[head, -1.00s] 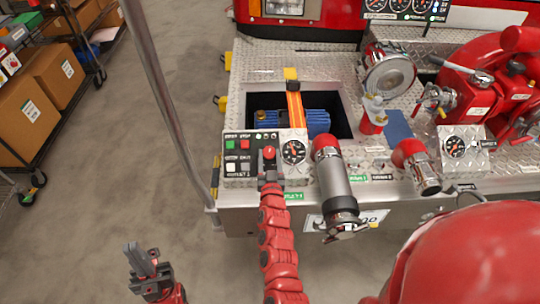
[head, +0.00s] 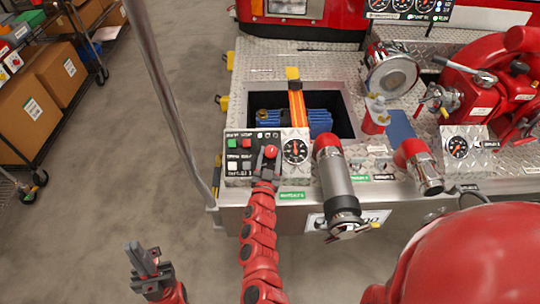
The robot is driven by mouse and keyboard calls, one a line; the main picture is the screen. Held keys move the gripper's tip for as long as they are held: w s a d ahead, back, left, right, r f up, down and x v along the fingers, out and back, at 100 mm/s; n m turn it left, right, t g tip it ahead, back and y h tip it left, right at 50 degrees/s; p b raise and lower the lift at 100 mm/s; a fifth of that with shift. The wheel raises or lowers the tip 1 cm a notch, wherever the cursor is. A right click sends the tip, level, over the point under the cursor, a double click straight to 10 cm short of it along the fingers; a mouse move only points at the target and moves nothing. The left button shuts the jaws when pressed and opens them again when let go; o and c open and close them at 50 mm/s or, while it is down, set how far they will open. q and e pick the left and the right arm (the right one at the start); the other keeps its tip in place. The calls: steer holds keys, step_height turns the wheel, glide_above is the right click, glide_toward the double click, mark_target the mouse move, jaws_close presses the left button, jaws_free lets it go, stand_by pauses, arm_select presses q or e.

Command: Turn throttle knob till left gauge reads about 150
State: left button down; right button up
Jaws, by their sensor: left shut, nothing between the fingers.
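The red throttle knob (head: 270,151) sits on the control panel at the bumper's left, beside several buttons. My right gripper (head: 268,164) is at the knob, reaching up from below and tilted. Its fingers are close against the knob's lower side, and I cannot tell whether they grip it. My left gripper (head: 146,260) is shut and empty over the floor at lower left.
A silver pipe with a red collar (head: 333,180) stands right of the left gauge. An open bay (head: 346,110) with an orange strap lies behind the panel. A grey pole (head: 166,95) rises at the left.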

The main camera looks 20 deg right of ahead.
steer(key=o, duration=0.4)
steer(key=shift+s+a+f, duration=0.1)
steer(key=shift+s+a, duration=0.2)
steer(key=shift+s, duration=0.2)
steer(key=b+v, duration=0.2)
steer(key=v, duration=1.4)
steer(key=shift+s, duration=0.2)
